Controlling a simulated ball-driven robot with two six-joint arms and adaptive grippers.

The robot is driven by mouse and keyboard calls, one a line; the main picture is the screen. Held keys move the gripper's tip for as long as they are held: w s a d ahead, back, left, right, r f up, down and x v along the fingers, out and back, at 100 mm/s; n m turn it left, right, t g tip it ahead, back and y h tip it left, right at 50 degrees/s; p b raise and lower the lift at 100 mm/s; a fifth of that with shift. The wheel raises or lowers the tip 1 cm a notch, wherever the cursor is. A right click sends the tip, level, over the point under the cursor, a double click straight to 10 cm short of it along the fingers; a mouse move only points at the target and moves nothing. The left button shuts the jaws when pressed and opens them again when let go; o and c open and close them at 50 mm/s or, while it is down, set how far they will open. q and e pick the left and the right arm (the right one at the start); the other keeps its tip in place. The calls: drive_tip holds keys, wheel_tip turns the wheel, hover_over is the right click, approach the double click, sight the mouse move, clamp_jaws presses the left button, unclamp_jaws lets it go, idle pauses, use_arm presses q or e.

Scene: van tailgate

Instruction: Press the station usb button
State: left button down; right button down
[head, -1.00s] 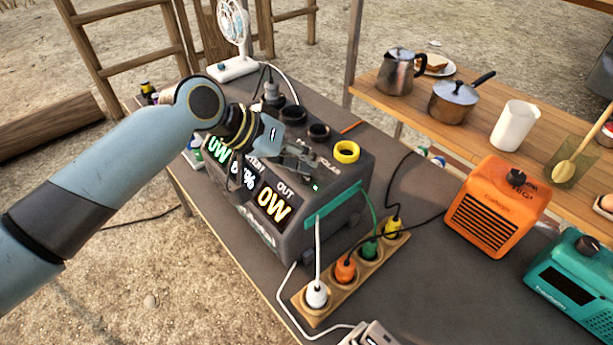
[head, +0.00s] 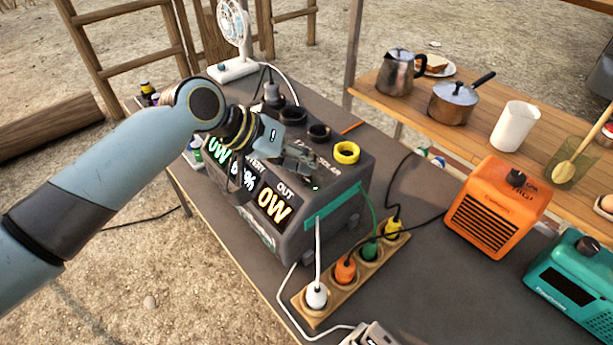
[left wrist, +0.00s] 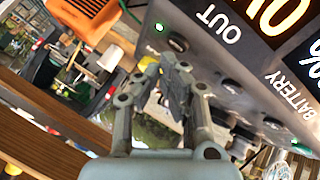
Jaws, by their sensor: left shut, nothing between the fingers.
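The power station (head: 335,210) is a dark grey box on the table, with a lit front display reading 0W, a percentage and 0W. My left gripper (head: 308,172) is shut and empty, over the station's top near its front edge. In the left wrist view its closed fingers (left wrist: 176,85) are close to a row of dark round buttons. One button (left wrist: 178,43) is by the word OUT, with a lit green light (left wrist: 159,27) beside it. Another button (left wrist: 232,88) is further along. I cannot read which is the USB button, nor tell whether the fingers touch one. My right gripper is not in view.
Dark sockets and a yellow-ringed socket (head: 346,152) stand up from the station's top. A power strip (head: 340,290) with several plugs and cables lies in front. An orange heater (head: 492,215) and a teal device (head: 575,280) stand to the right. A fan (head: 233,45) is behind.

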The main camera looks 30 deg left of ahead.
use_arm(q)
drive_tip(key=shift+f, duration=0.4)
drive_tip(key=shift+f, duration=0.15)
idle(0.4)
drive_tip(key=shift+r+p, duration=0.6)
drive_tip(key=shift+p, duration=0.1)
wheel_tip(320, 180, up, 6)
drive_tip(key=p, duration=0.6)
drive_tip(key=shift+p, duration=0.3)
